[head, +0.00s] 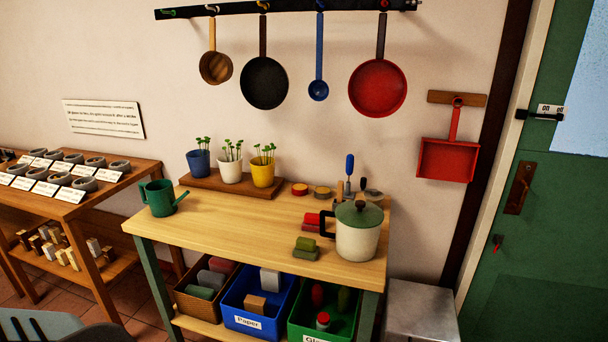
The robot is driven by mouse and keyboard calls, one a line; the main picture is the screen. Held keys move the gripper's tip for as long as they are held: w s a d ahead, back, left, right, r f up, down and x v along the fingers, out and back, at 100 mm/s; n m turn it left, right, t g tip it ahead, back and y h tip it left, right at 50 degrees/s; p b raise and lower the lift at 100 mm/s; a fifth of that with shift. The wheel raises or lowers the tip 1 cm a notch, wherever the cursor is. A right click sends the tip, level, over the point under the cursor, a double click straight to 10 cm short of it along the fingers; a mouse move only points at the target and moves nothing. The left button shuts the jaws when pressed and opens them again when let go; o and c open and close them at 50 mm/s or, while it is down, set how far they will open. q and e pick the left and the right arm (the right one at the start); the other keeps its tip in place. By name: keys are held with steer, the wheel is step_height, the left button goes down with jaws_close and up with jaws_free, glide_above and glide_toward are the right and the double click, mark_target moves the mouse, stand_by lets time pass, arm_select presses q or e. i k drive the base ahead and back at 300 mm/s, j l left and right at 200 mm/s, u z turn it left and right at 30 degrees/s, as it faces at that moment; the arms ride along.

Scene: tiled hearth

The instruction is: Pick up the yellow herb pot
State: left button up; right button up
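The yellow herb pot (263,174) stands upright at the right end of a brown wooden board (231,189) at the back of the wooden table. Green sprouts rise out of it. A white herb pot (230,172) stands beside it to the left. A blue herb pot (198,163) stands at the board's left end. Neither of my grippers shows in the head view.
A green watering can (158,199) stands at the table's left edge. The table's front middle (240,229) is clear. Pans, including a red pan (377,89), hang above.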

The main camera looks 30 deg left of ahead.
mark_target(262, 168)
steer(key=k+j+z, duration=0.1)
steer(key=j+z, duration=0.2)
steer(key=j, duration=0.15)
steer(key=k+j+z, duration=0.1)
steer(key=j+z, duration=0.2)
steer(key=k+j+z, duration=0.1)
steer(key=j, duration=0.25)
steer(key=k+j+z, duration=0.1)
steer(key=j, duration=0.2)
steer(key=k+j+z, duration=0.1)
steer(key=k+j, duration=0.2)
steer(key=j, duration=0.15)
steer(key=k+j+z, duration=0.1)
steer(key=j, duration=0.25)
steer(key=k+j, duration=0.5)
steer(key=j, duration=0.2)
steer(key=k+j, duration=0.25)
steer(key=j, duration=0.2)
steer(key=k+j, duration=0.25)
steer(key=j, duration=0.2)
steer(key=k+j+z, duration=0.1)
steer(key=k+j, duration=0.2)
steer(key=j, duration=0.15)
steer(key=k+j, duration=0.25)
steer(key=j, duration=0.15)
